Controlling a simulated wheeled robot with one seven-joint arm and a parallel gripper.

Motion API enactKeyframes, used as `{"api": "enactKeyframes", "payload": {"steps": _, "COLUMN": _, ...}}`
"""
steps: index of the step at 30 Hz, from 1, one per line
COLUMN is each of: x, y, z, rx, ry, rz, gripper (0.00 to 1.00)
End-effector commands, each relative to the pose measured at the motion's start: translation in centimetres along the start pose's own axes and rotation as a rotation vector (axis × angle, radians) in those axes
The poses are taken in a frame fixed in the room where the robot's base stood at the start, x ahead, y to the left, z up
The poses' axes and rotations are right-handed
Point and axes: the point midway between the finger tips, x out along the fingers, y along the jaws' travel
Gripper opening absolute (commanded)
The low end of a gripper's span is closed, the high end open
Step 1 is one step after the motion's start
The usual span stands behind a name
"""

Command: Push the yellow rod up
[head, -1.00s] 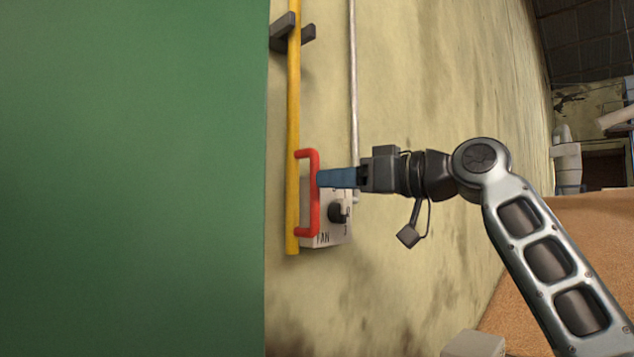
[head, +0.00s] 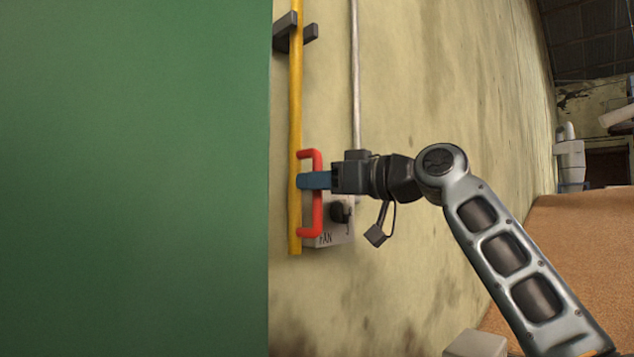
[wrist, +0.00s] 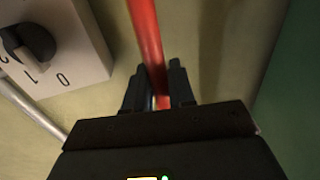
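The yellow rod (head: 295,110) stands upright along the wall, left of centre in the head view. A red D-shaped handle (head: 317,212) is fixed to its lower part; its bar also shows in the wrist view (wrist: 146,30). My gripper (head: 303,180) reaches in from the right at the handle's upper half, with its blue fingers level and their tips close to the rod. In the wrist view, the dark fingers (wrist: 158,75) stand on either side of the red bar, with a narrow gap visible. I cannot tell whether they touch it.
A dark bracket (head: 283,38) is at the rod upper up. A green panel (head: 130,180) fills the left side.

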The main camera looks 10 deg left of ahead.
Motion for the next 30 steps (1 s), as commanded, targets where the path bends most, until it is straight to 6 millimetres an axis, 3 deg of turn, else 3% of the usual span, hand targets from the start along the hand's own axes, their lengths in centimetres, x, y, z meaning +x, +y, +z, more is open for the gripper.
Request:
{"api": "enactKeyframes", "payload": {"steps": 4, "x": 0.0, "y": 0.0, "z": 0.0, "rx": 0.0, "ry": 0.0, "rz": 0.0, "gripper": 0.0}}
{"api": "enactKeyframes", "payload": {"steps": 17, "x": 0.0, "y": 0.0, "z": -0.4, "rx": 0.0, "ry": 0.0, "rz": -0.001, "gripper": 0.0}}
{"api": "enactKeyframes", "payload": {"steps": 20, "x": 0.0, "y": 0.0, "z": -1.9, "rx": -0.001, "ry": 0.001, "rz": 0.0, "gripper": 0.0}}
{"api": "enactKeyframes", "payload": {"steps": 30, "x": 0.0, "y": 0.0, "z": -9.7, "rx": -0.002, "ry": 0.006, "rz": 0.001, "gripper": 0.0}}
